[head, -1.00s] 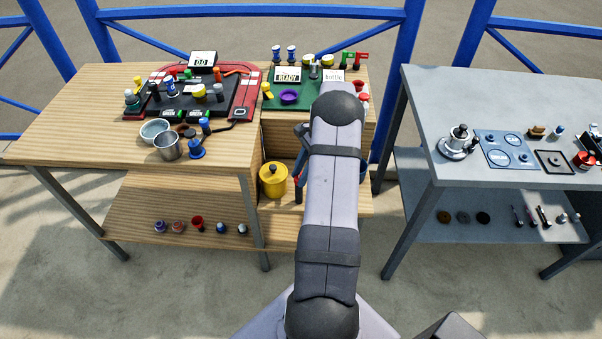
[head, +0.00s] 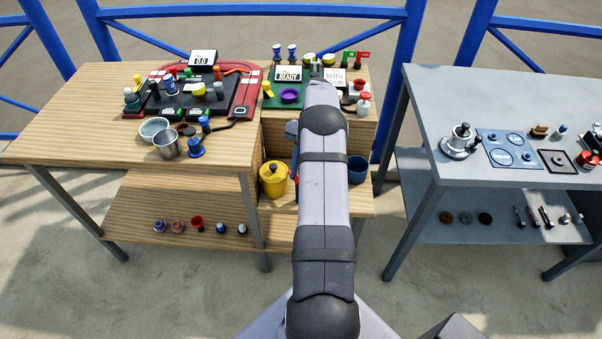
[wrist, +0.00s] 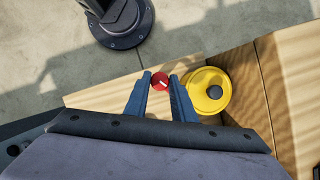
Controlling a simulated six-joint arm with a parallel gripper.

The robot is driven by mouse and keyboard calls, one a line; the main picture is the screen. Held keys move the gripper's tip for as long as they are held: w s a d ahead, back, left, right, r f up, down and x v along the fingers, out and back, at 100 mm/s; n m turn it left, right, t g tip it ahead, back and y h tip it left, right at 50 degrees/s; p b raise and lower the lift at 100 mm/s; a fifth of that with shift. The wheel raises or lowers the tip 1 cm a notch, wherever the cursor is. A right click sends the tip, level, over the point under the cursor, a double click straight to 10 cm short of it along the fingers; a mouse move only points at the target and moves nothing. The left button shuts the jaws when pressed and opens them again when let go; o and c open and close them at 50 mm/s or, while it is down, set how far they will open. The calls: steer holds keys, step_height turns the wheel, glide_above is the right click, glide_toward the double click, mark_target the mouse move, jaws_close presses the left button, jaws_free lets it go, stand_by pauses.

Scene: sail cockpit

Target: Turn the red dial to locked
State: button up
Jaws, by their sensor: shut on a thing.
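The red dial (wrist: 160,81) is a small round knob with a short white mark on its top. In the wrist view it sits between the tips of my gripper (wrist: 160,84), whose two blue-grey fingers are shut on it from either side. The white mark slants toward the lower right of that view. No "locked" label is readable around the dial. In the head view my arm hides most of the gripper and the dial.
A yellow lidded pot (head: 273,180) stands close beside the dial on the low wooden shelf; its lid (wrist: 208,91) is near my right finger in the wrist view. A blue pot (head: 358,169) stands right of my arm. Signs and knobs crowd the green board (head: 262,101) above.

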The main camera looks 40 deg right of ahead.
steer(key=n, duration=0.2)
steer(key=n+g+h, duration=0.1)
steer(key=n, duration=0.2)
steer(key=shift+w+a, duration=0.1)
steer(key=shift+w, duration=0.1)
steer(key=shift+g+b, duration=0.3)
steer(key=o, duration=1)
steer(key=shift+r, duration=0.15)
step_height(320, 180, up, 10)
steer(key=shift+f+b, duration=0.1)
steer(key=shift+b, duration=0.6)
